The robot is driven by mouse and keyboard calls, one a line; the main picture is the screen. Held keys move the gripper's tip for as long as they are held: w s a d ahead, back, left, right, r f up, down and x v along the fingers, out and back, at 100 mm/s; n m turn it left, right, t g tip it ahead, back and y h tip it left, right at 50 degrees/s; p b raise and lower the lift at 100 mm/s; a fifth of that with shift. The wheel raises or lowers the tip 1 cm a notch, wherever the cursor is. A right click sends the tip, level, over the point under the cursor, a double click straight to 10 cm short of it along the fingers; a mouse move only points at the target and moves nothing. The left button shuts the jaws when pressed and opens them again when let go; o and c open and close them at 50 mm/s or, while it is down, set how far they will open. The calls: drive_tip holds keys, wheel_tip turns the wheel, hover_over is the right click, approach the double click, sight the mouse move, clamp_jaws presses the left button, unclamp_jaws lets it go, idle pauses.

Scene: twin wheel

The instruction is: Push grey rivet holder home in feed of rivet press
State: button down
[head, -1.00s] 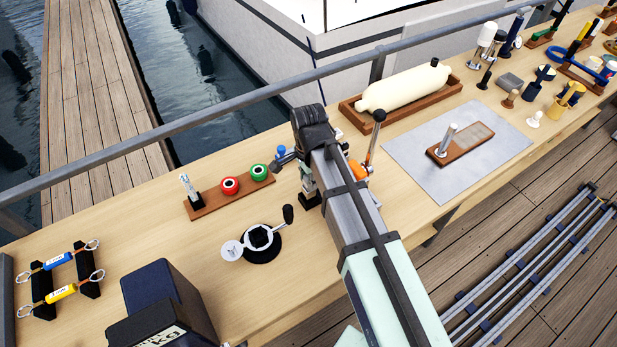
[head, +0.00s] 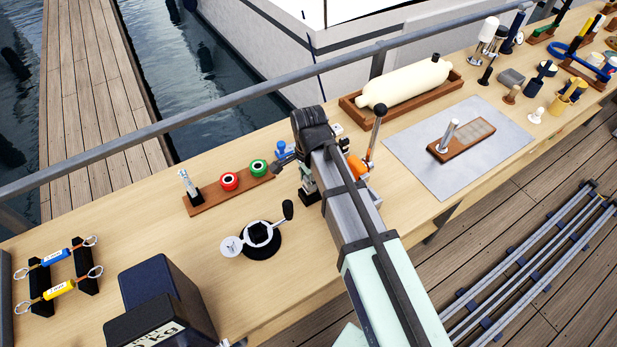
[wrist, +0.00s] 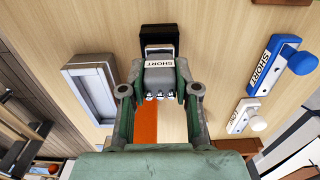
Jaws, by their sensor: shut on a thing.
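The grey rivet holder (wrist: 160,74), marked SHORT, sits between the two green fingers of my gripper (wrist: 160,84) in the wrist view. Several small rivet ends show at its near edge. Its far end meets a dark block with a pale metal mouth (wrist: 159,47), which looks like the feed; I cannot tell how deep it sits. In the head view my gripper (head: 309,180) is over the bench beside the orange part of the press (head: 357,168), with its black-knobbed lever (head: 376,135). My arm hides the holder there.
A blue holder marked SHORT (wrist: 270,72) and a white one (wrist: 239,115) lie at right in the wrist view. A grey metal frame (wrist: 91,92) is at left. In the head view, a board with red and green rings (head: 230,181) and a black-based crank device (head: 262,240) stand left.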

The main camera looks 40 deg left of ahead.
drive_tip(key=shift+f, duration=0.4)
drive_tip(key=c, duration=0.8)
unclamp_jaws()
drive_tip(key=shift+o, duration=0.2)
drive_tip(key=shift+r, duration=0.1)
wheel_tip(320, 180, up, 12)
